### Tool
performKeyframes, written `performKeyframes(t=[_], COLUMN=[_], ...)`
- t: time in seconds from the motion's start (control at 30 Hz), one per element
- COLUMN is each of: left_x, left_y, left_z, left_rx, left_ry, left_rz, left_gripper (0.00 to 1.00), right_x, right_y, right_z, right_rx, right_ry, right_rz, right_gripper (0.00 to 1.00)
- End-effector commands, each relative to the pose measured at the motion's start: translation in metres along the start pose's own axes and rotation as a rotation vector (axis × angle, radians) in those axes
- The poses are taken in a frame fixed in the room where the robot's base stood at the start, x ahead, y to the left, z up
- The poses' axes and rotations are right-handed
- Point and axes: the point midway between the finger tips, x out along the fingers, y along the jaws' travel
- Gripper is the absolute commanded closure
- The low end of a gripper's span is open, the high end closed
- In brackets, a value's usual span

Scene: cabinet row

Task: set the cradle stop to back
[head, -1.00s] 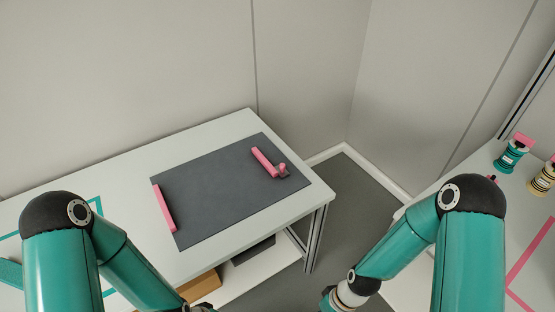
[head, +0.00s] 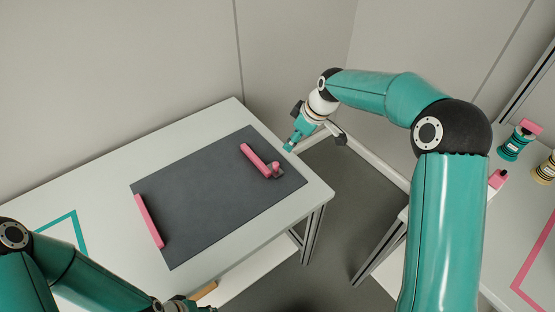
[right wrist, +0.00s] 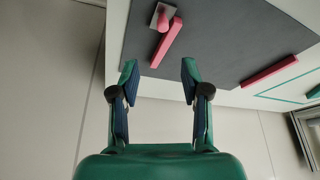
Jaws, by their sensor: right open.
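A dark grey mat (head: 200,215) lies on the white table, with a pink bar (head: 254,160) near its right end. Beside the bar is a small pink knob on a grey plate (head: 277,170). The right wrist view shows the bar (right wrist: 166,43) and the knob (right wrist: 162,20) too. My right gripper (head: 294,143) hangs beyond the table's right edge, apart from the bar. Its fingers (right wrist: 160,78) are open and empty. My left gripper (head: 180,303) is at the bottom edge, mostly cut off; its jaws cannot be made out.
Another pink bar (head: 149,221) stands along the mat's left edge. A teal outline (head: 63,232) marks the table at left. A second table at right holds spools (head: 515,144) and a pink outline (head: 530,262). Walls close in behind; floor shows between the tables.

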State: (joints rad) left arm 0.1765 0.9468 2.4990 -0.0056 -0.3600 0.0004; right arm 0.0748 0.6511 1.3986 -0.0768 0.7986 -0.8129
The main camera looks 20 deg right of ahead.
Motion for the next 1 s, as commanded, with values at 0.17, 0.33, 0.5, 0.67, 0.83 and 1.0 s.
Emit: performKeyframes(t=[0.17, 0.33, 0.5, 0.67, 0.83, 1.0], left_x=[-0.005, -0.01, -0.015, -0.018, -0.019, -0.019], left_y=[0.002, 0.004, 0.005, 0.006, 0.007, 0.007], left_z=[0.0, 0.0, 0.0, 0.0, 0.0, 0.0], left_rx=[0.0, 0.0, 0.0, 0.0, 0.0, 0.0], left_ry=[0.0, 0.0, 0.001, 0.0, 0.0, 0.0], left_rz=[0.0, 0.0, 0.0, 0.0, 0.0, 0.0], left_gripper=[0.6, 0.6, 0.6, 0.6, 0.6, 0.6], right_x=[0.038, 0.076, 0.11, 0.133, 0.144, 0.146], right_y=[-0.003, -0.004, -0.004, -0.004, -0.003, -0.004], right_z=[-0.003, -0.005, -0.005, -0.005, -0.005, -0.005], right_rx=[-0.006, -0.009, -0.009, -0.009, -0.009, -0.01], right_ry=[-0.004, -0.004, -0.002, -0.002, -0.001, 0.0], right_rz=[-0.007, -0.008, -0.006, -0.005, -0.004, -0.004], right_gripper=[0.54, 0.54, 0.54, 0.54, 0.54, 0.54])
